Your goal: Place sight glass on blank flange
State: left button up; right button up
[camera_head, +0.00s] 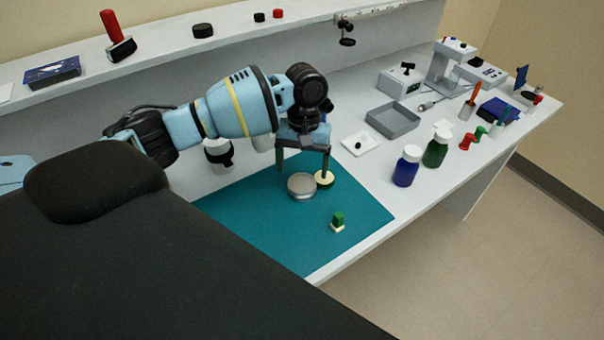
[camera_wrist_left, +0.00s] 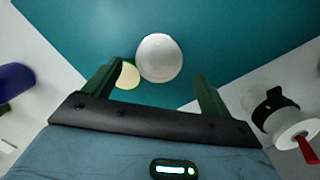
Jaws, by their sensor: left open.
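A round grey metallic disc with a thick rim (camera_head: 301,187) lies on the teal mat (camera_head: 240,215). It also shows as a pale round top in the left wrist view (camera_wrist_left: 159,57). I cannot tell whether it is the blank flange alone or has the sight glass on it. A smaller cream disc with a dark edge (camera_head: 324,180) lies right beside it, partly behind a finger; it also shows in the left wrist view (camera_wrist_left: 128,75). My left gripper (camera_head: 303,174) is open and empty, pointing down, fingers spread to either side above the grey disc. My right gripper is out of view.
A small green block on a cream base (camera_head: 338,221) stands near the mat's front edge. The mat's front left is clear.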

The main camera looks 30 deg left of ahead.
aim_at(304, 177)
pick_arm(q)
notch_tip(304, 177, up, 9)
jog(key=w, duration=0.1)
jog(key=shift+w+a, duration=0.15)
jog(key=shift+a, duration=0.1)
dwell(0.5)
